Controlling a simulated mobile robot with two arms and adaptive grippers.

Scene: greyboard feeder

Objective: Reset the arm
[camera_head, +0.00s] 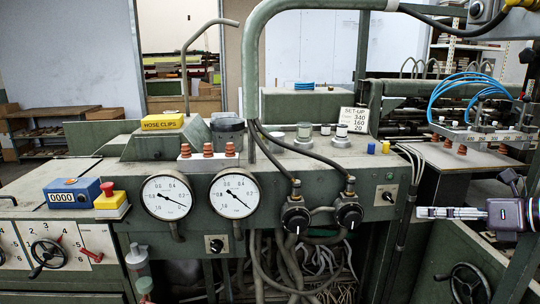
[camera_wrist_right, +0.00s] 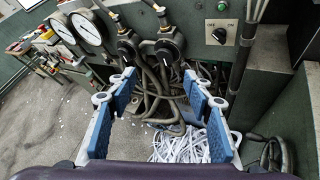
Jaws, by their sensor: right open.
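My right gripper (camera_head: 452,212) comes in from the right edge in the head view, in front of the machine's right side and level with its lower panel. It points left. In the right wrist view my right gripper (camera_wrist_right: 165,112) shows two blue-padded fingers spread wide apart, with nothing between them. Beyond the fingers lie the floor and a heap of white paper strips (camera_wrist_right: 190,147). My left gripper is in neither view.
The green machine (camera_head: 265,195) carries two round gauges (camera_head: 167,197), two black knobs (camera_head: 348,214) with hoses, and an on/off switch (camera_wrist_right: 220,35). A handwheel (camera_head: 468,284) is below my right gripper. A suction-cup bar (camera_head: 480,135) with blue hoses hangs above it.

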